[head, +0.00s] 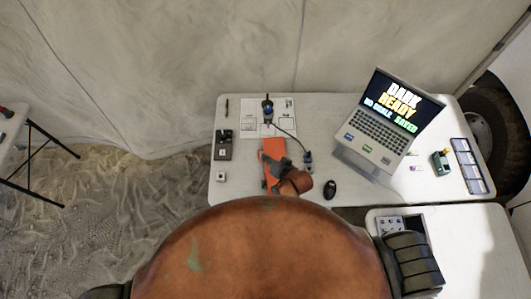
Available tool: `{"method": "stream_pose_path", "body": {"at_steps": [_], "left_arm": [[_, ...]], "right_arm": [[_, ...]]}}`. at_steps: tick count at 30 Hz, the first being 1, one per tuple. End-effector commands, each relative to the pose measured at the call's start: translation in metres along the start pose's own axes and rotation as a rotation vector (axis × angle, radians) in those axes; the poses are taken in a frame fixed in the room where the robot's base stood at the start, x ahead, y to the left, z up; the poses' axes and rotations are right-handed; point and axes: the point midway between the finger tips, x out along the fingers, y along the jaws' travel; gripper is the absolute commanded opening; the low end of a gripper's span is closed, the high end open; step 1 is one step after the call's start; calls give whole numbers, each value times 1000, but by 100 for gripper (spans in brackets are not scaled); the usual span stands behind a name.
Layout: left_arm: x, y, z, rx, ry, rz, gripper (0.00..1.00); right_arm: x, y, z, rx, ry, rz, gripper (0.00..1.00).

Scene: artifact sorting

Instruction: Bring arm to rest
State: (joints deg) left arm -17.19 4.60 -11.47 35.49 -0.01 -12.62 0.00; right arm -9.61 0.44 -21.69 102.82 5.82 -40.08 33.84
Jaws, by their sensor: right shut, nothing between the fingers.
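My right gripper (277,170) is small, dark and partly hidden by my own brown arm link. It appears over the lower part of an orange-red flat object (271,148) near the middle of the table's front half. The gripper is shut with nothing held. Whether it touches the orange-red object cannot be told from this angle. My left gripper is not in view.
The white table (230,188) holds an open laptop (380,130), a dark mouse-like object (330,190), a dark box (222,145), a paper sheet (284,104) and a blue-framed tray (457,144). A second white table (470,245) adjoins at the front right.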

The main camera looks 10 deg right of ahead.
Motion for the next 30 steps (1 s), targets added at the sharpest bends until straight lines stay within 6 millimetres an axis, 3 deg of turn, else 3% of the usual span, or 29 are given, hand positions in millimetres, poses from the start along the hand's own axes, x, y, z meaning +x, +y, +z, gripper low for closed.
{"method": "stream_pose_path", "body": {"at_steps": [5,8,11,15,18,24,30], "left_arm": [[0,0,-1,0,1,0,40],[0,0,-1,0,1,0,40],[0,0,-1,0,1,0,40],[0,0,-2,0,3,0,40],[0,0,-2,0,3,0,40],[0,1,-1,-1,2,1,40],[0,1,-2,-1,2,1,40]], "right_arm": [[-4,0,0,-2,0,2,0],[-15,12,0,-20,-12,30,0],[-45,42,2,-74,-47,103,0],[-117,100,8,-191,-141,250,0],[-164,128,13,-258,-209,331,0],[-231,161,21,-340,-310,433,0],[-281,178,27,-393,-387,498,0]]}}
